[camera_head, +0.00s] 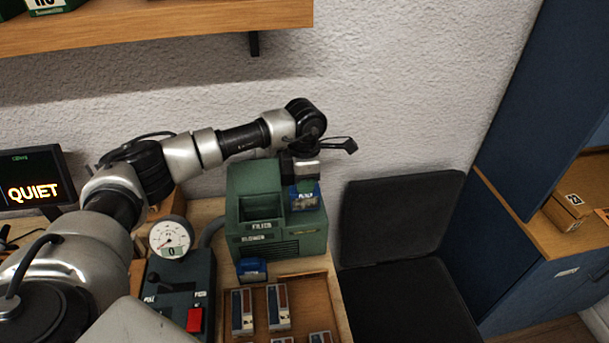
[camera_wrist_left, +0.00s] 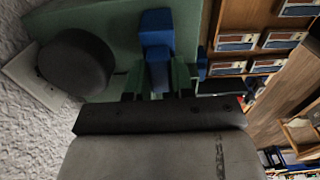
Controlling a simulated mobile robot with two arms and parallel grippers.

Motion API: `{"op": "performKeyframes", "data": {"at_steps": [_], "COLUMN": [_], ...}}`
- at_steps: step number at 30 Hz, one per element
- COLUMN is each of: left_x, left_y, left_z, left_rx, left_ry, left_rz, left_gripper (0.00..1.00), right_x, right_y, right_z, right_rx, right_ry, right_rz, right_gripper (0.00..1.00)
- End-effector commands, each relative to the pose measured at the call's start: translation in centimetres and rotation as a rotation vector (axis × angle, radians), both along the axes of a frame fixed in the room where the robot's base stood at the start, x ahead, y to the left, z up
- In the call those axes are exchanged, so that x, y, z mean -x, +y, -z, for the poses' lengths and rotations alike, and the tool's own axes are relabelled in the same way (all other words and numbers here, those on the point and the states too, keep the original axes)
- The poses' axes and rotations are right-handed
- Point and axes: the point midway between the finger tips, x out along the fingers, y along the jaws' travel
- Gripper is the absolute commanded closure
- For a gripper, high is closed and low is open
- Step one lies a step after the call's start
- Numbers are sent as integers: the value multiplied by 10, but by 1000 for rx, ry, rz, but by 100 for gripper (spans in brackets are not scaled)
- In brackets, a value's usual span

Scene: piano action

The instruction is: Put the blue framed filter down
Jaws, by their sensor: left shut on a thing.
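A blue framed filter (camera_head: 305,197) is at the top right of the green machine (camera_head: 283,244), just below my left gripper (camera_head: 303,176). My left gripper points down and is shut on this filter. In the left wrist view the blue filter (camera_wrist_left: 157,40) lies between the fingertips, with green machine surface behind it. I cannot tell whether the filter touches the machine or is a little above it. A second blue-framed piece (camera_head: 252,270) stands at the front of the machine. My right gripper is not in view.
The machine has an open dark bay (camera_head: 260,207) at the left of its top. A wooden tray (camera_head: 316,292) with several small boxes stands in front. A control box (camera_head: 180,290) with lever and red button and a round gauge (camera_head: 171,237) are at left. A dark chair (camera_head: 396,222) stands right.

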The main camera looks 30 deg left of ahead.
Motion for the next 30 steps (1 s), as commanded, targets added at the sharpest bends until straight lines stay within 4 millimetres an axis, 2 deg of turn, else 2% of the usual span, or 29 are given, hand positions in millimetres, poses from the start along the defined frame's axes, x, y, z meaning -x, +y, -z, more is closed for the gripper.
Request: {"op": "performKeyframes", "data": {"at_steps": [10, 11, 15, 23, 26, 30], "left_x": [0, 0, 0, 0, -1, -1], "left_y": [-1, -1, -1, -1, -1, -1], "left_z": [5, 3, 3, 2, -3, -20], "left_rx": [2, 2, 2, 2, 2, 2], "left_ry": [-1, -1, -1, -1, -3, -7], "left_rz": [0, 0, 0, 0, 0, 1], "left_gripper": [94, 72, 51, 51, 51, 51], "right_x": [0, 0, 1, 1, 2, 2], "right_y": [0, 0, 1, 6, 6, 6], "right_z": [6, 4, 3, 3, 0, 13], "right_rx": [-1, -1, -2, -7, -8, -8], "right_ry": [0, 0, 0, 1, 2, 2], "right_rz": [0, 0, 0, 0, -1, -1], "right_gripper": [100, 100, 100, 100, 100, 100]}}
